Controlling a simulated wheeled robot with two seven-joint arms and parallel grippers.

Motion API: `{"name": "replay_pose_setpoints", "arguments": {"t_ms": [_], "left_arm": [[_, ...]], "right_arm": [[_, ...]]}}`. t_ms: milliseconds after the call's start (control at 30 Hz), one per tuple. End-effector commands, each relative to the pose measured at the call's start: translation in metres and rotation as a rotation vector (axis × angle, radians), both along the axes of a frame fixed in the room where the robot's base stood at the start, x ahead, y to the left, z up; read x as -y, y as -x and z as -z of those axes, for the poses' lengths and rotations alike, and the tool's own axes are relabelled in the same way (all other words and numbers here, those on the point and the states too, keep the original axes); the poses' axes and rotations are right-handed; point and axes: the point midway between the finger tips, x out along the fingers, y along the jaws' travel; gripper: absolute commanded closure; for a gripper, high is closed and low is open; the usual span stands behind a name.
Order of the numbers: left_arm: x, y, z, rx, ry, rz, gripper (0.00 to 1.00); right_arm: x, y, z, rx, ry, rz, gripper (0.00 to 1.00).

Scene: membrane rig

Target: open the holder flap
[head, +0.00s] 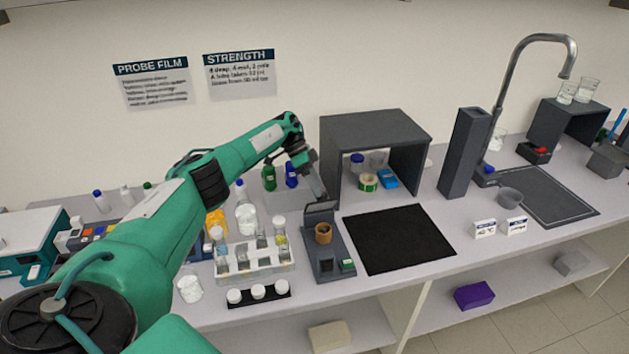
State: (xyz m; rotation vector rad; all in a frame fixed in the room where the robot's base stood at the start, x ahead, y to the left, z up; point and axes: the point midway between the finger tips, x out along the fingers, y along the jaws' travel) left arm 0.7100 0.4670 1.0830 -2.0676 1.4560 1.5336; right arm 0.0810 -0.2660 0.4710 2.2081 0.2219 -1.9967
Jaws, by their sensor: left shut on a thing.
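The holder (339,268) is a dark grey rig on the bench in the middle of the head view, with an orange-brown cylinder (323,234) standing in it and a small green-marked block (347,265) at its front right. The holder flap (320,210) is a grey plate at the rear of the holder and looks raised. My left gripper (319,196) reaches down from behind and is shut at the flap's upper edge. The fingertips are small and dark here, so the exact grip is hard to see. My right gripper is out of view.
A black mat (398,238) lies right of the holder. A dark open-fronted box (375,132) stands behind it. A clear rack (256,264) with bottles and a black strip with white caps (259,294) are to the left. A dark upright block (465,152) stands near the sink.

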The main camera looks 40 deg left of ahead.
Motion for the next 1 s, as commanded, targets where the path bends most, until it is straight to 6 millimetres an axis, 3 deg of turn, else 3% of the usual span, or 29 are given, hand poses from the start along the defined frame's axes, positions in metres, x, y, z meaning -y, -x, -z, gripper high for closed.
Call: {"name": "replay_pose_setpoints", "arguments": {"t_ms": [33,600,767,1000], "left_arm": [[-0.003,0.002,0.011,-0.007,-0.015,-0.006,0.39],[-0.008,0.003,0.005,-0.004,-0.016,-0.009,0.47],[-0.022,0.003,-0.015,0.0,-0.015,-0.01,0.47],[-0.049,0.003,-0.068,0.009,-0.008,-0.007,0.47]], "right_arm": [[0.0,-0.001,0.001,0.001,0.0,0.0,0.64],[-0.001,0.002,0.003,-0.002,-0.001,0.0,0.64],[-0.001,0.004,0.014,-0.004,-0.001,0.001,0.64],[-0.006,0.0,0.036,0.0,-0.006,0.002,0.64]]}}
